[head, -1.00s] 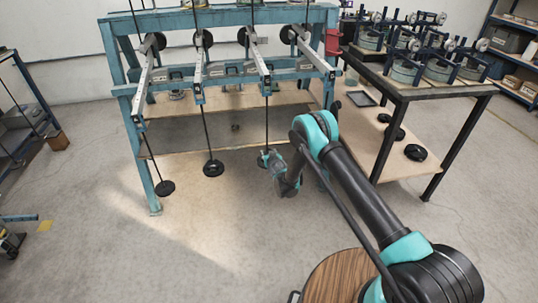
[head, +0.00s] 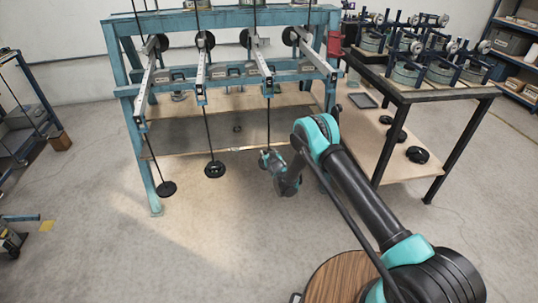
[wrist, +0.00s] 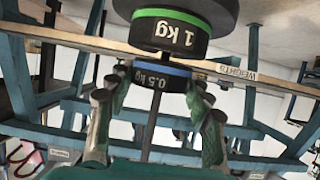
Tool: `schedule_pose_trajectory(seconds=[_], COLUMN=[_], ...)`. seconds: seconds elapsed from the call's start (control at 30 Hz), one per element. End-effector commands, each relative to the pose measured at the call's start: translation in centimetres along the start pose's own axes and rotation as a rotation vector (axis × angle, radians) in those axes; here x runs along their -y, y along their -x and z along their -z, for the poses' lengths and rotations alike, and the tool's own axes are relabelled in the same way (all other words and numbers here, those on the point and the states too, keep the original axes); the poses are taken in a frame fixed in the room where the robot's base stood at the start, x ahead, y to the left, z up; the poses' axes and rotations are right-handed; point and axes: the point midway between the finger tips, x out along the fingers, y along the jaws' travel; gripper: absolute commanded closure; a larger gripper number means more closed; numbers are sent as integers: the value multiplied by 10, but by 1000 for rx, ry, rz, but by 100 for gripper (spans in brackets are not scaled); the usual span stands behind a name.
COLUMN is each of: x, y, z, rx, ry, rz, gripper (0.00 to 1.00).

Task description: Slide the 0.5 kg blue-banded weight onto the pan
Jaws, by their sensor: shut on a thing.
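The 0.5 kg weight (wrist: 160,78) is a black disc with a blue band, in the middle of the wrist view, which shows things upside down. My gripper (wrist: 160,85) has a finger on each side of it and is shut on it. The hanger rod (wrist: 148,130) runs through its line. A larger green-banded 1 kg weight (wrist: 168,32) sits beneath it on the same hanger, with a narrow gap between the two. The pan is the dark round shape (wrist: 200,8) beyond the 1 kg weight, partly cut off. In the head view my gripper (head: 270,161) hides most of this hanger's lower end.
A teal frame (head: 222,18) carries several levers. Two other hangers end in black discs, at left (head: 166,188) and centre (head: 215,169). A table (head: 425,92) with apparatus stands to the right, with black weights (head: 417,155) on its lower shelf.

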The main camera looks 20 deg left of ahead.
Motion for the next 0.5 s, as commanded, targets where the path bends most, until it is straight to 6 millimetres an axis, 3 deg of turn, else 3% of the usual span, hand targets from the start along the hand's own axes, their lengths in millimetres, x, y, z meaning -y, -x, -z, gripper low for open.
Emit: schedule_pose_trajectory(seconds=[0.27,0.3,0.43,0.5], x=[0,0,0,0], y=[0,0,0,0], z=[0,0,0,0], rx=[-1,-1,-1,-1], ry=[0,0,0,0], rz=[0,0,0,0], gripper=[87,44,28,25])
